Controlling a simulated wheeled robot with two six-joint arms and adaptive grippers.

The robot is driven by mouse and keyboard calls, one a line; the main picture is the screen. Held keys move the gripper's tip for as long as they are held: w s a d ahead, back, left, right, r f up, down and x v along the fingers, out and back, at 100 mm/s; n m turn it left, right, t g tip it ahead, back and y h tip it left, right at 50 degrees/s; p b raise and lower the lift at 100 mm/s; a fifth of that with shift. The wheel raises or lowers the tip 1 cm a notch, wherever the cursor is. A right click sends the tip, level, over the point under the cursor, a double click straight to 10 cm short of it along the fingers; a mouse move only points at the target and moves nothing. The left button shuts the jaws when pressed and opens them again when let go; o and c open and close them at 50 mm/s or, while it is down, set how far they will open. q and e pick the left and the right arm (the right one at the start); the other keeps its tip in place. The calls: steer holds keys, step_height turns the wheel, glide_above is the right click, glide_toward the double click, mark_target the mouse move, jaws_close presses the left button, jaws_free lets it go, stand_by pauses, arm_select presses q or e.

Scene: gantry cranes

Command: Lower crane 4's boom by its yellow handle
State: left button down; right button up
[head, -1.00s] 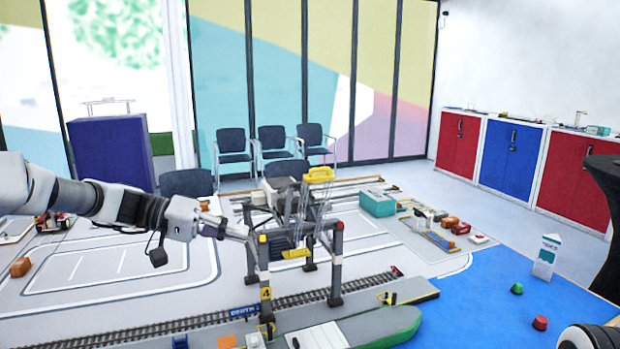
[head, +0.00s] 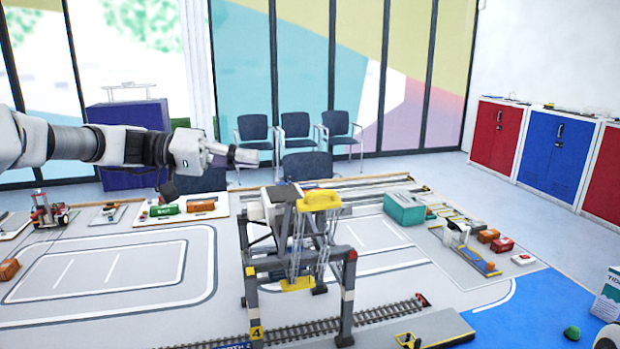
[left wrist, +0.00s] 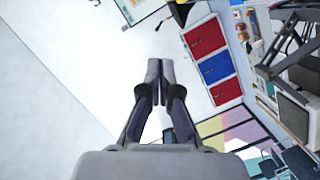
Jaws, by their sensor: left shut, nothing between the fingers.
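A yellow piece (head: 298,284) hangs below on chains or cables. I cannot tell for sure which yellow part is the handle, or how the boom is angled. My left gripper (head: 246,156) is shut and empty, above and left of the crane's top, apart from it. In the left wrist view its fingers (left wrist: 158,82) are together, with dark grey beams (left wrist: 290,55) at the right. My right gripper is not in view.
A railway track (head: 320,328) runs by the crane's front legs. A teal box (head: 404,208) and several small blocks lie right of it. A tray (head: 150,220) with green and orange containers lies left. Chairs (head: 296,130) stand behind. The marked mat at left is mostly clear.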

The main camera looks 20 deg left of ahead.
arm_select(q)
steer(key=d+f+p, duration=0.1)
steer(key=d+p, duration=0.1)
steer(key=d, duration=0.1)
steer(key=w+d+f+p, duration=0.1)
steer(key=d, duration=0.3)
steer(key=d+f+p, duration=0.2)
steer(key=d, duration=0.1)
steer(key=shift+w+d+p, duration=0.15)
steer(key=shift+d+p, duration=0.15)
steer(key=shift+p, duration=0.05)
steer(key=shift+r, duration=0.1)
steer(key=shift+w+d, duration=0.15)
